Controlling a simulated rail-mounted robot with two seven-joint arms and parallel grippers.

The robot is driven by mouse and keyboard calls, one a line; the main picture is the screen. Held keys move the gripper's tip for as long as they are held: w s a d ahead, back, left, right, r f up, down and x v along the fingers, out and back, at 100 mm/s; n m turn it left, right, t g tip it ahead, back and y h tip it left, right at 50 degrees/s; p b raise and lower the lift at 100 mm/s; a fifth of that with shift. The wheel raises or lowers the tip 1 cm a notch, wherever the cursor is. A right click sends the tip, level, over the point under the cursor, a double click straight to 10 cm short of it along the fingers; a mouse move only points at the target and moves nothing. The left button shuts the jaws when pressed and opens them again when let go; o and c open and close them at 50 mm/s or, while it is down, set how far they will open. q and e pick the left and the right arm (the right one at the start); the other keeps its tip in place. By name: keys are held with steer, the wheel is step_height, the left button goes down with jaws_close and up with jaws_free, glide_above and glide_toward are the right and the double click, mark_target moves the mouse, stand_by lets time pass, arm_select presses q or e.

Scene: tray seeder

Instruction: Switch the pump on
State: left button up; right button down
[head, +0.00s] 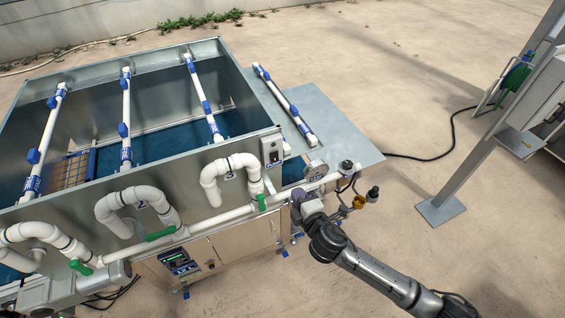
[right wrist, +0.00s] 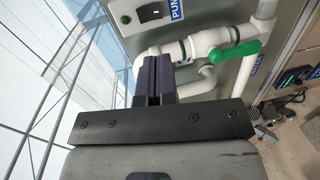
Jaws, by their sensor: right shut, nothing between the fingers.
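The pump switch (head: 272,155) is a small box with a dark rocker on the upper right of the tank's metal front. In the right wrist view the switch (right wrist: 150,13) is at the top, beside a blue label whose visible letters begin "PU". Which way the rocker is set I cannot tell. My right gripper (head: 298,194) is below and to the right of the switch, in front of the white pipe. Its dark fingers (right wrist: 153,77) are shut and empty, pointing toward the panel and apart from the switch. My left gripper is not in view.
White pipes (head: 232,215) with green valve handles (head: 261,202) run along the front of the metal tank (head: 188,170). A green handle (right wrist: 222,54) is right of my fingers. A control box (head: 180,262) sits lower down.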

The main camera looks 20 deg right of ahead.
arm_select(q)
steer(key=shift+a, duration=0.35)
arm_select(e)
steer(key=shift+a+r+n+y, duration=0.15)
steer(key=shift+a+n+y, duration=0.15)
steer(key=shift+n, duration=0.2)
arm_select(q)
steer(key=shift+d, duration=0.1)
arm_select(e)
steer(key=shift+d, duration=0.1)
arm_select(q)
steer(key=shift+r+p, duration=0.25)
steer(key=shift+p, duration=0.05)
arm_select(e)
glide_toward(275, 161)
steer(key=w, duration=0.5)
steer(key=w+f, duration=0.1)
steer(key=w, duration=0.1)
steer(key=shift+w, duration=0.25)
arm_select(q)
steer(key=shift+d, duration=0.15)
